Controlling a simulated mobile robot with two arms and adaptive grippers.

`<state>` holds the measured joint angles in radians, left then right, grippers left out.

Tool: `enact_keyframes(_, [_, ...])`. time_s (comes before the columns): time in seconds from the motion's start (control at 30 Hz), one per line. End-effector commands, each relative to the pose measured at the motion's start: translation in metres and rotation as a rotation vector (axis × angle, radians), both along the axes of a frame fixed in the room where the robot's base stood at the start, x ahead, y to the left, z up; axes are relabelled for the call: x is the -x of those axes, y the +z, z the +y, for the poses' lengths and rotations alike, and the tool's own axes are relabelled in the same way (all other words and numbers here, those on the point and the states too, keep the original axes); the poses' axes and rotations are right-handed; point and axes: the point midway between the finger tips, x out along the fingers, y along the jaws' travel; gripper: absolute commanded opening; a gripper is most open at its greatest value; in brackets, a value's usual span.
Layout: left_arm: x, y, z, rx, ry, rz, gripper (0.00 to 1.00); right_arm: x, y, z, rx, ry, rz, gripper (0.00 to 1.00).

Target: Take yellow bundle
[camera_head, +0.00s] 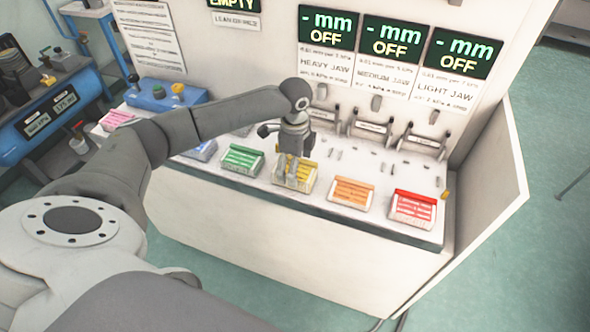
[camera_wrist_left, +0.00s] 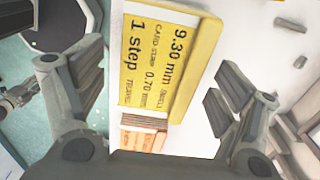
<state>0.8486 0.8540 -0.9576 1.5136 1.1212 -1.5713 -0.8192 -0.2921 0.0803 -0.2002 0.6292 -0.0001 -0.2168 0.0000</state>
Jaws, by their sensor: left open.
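The yellow bundle (camera_head: 309,179) sits in its place in the row on the white bench, partly hidden by my left gripper. In the left wrist view it shows as a yellow-edged label card (camera_wrist_left: 190,70) reading "9.30 mm" and "1 step", with a brownish striped stack (camera_wrist_left: 143,137) below it. My left gripper (camera_head: 297,172) points down over the yellow bundle. Its two fingers are apart, one on each side of the card in the wrist view, with gaps showing.
A green bundle (camera_head: 242,160) is left of the yellow one; an orange bundle (camera_head: 351,193) and a red bundle (camera_head: 412,208) are to its right. Jaw levers (camera_head: 372,128) stand behind, under displays reading OFF. A white side panel (camera_head: 487,190) closes the bench's right end.

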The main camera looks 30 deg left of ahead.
Motion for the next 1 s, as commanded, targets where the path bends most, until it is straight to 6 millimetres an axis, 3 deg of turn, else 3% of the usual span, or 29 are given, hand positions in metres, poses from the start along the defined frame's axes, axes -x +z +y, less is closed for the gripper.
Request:
enact_keyframes(0.13, [0.0, -0.013, 0.0, -0.001, 0.0, 0.0, 0.88, -0.009, 0.005, 0.0, 0.0, 0.0, -0.012, 0.4])
enact_keyframes(0.37, [0.0, -0.016, 0.0, 0.0, -0.001, -0.002, 0.88, 0.012, 0.003, -0.002, 0.003, 0.0, 0.02, 0.4])
enact_keyframes(0.53, [0.0, -0.016, 0.0, 0.0, 0.0, -0.002, 0.67, 0.022, 0.002, -0.002, 0.005, 0.0, 0.036, 0.4])
enact_keyframes(0.8, [0.0, -0.016, 0.0, 0.0, 0.0, -0.002, 0.32, 0.016, 0.002, -0.002, 0.004, 0.0, 0.027, 0.4])
enact_keyframes(1.0, [0.0, -0.015, 0.0, -0.001, 0.0, -0.003, 0.29, 0.01, 0.003, -0.002, 0.002, 0.0, 0.016, 0.4])
